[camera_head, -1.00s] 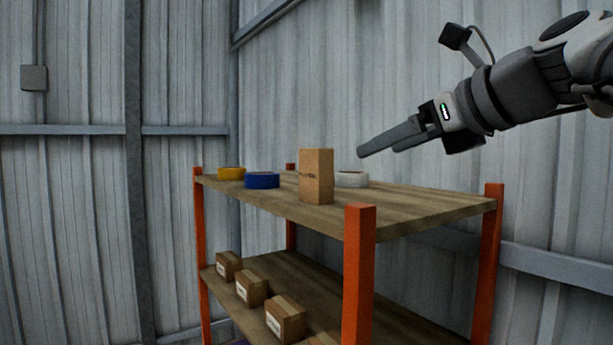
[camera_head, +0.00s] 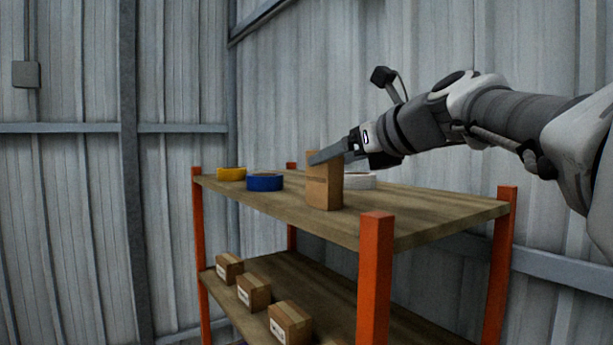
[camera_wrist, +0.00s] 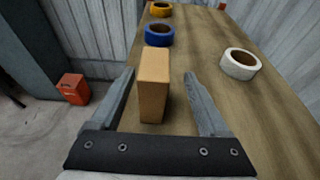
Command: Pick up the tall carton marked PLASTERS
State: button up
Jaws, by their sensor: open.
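The tall brown carton (camera_head: 324,187) stands upright on the top board of the shelf rack; its printed marking is too blurred to read in full. It also shows in the wrist view (camera_wrist: 154,84). My gripper (camera_head: 318,158) is at the carton's upper part, with one finger seen across it in the head view. In the wrist view my gripper (camera_wrist: 160,78) is open, with a finger on each side of the carton. A gap shows on the right side; the left finger is closer to it. I cannot tell whether that finger touches.
Blue tape (camera_head: 265,182), yellow tape (camera_head: 231,174) and white tape (camera_head: 360,181) lie on the top board (camera_head: 420,208). Small cartons (camera_head: 254,291) stand on the lower board. Orange posts (camera_head: 376,270) rise at the corners.

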aim_at(314, 168)
jog(key=shift+s+a+f+p+x, duration=0.1)
jog(key=shift+p+x, duration=0.05)
jog(key=shift+x, duration=0.85)
jog(key=shift+s+a+f+p+x, duration=0.1)
jog(key=shift+p+x, duration=0.05)
jog(key=shift+x, duration=0.85)
jog(key=shift+s+a+f+p+x, duration=0.1)
jog(key=shift+p+x, duration=0.05)
jog(key=shift+x, duration=0.9)
jog(key=shift+d, duration=0.1)
jog(key=shift+c, duration=0.3)
grip_shut()
